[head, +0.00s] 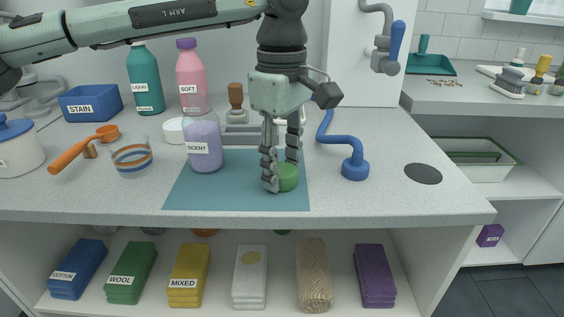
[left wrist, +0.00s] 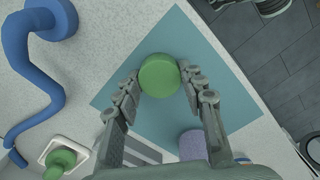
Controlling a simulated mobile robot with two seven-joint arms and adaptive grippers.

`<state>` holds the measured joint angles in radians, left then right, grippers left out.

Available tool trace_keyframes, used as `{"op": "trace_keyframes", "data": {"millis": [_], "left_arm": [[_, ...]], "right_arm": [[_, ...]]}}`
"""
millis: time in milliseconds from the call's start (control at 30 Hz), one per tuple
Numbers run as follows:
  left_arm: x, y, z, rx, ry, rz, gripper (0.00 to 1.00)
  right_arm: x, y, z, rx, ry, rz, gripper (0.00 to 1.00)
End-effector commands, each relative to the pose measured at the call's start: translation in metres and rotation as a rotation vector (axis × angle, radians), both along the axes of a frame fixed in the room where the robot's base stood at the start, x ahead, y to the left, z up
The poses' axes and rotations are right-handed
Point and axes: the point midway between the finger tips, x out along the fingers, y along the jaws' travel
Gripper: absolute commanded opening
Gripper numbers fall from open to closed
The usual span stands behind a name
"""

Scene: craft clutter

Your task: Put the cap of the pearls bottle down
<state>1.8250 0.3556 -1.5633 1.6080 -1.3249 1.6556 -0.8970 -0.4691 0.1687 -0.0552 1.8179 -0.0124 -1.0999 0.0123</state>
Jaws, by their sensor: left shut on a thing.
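My left gripper (head: 279,174) points down at the right part of the teal mat (head: 235,196), shut on a round green cap (head: 287,178). In the left wrist view the cap (left wrist: 159,75) sits between the two fingertips (left wrist: 160,80). The cap is flat side up and at the mat's surface or just above it; I cannot tell whether it touches. The clear bottle of lilac pearls (head: 204,146), labelled SCENT, stands upright on the mat's back left, apart from the gripper. It shows partly in the left wrist view (left wrist: 193,144). My right gripper is not in view.
A blue bent-handled tool (head: 354,167) stands right of the mat. A striped glass (head: 131,159) and orange scoop (head: 82,148) lie left. Pink (head: 192,82) and teal (head: 146,85) bottles stand behind. The mat's front left is clear.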

Motion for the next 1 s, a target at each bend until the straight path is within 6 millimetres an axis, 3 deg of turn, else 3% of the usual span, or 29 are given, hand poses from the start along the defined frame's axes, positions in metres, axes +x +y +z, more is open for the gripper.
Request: {"op": "trace_keyframes", "data": {"millis": [367,400,567,933,1000], "left_arm": [[0.000,0.000,-0.004,-0.001,-0.001,0.000,0.01],[0.000,0.000,-0.003,-0.001,-0.001,0.000,0.42],[0.000,0.000,-0.003,-0.001,-0.001,0.000,0.61],[0.000,0.000,0.002,-0.001,-0.002,0.000,0.61],[0.001,0.000,0.009,-0.002,-0.005,0.001,0.61]], "right_arm": [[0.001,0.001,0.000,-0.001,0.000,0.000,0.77],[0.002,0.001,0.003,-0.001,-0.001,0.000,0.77],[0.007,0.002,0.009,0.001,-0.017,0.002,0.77],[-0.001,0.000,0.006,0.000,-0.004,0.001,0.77],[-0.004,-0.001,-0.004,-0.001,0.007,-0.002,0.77]]}}
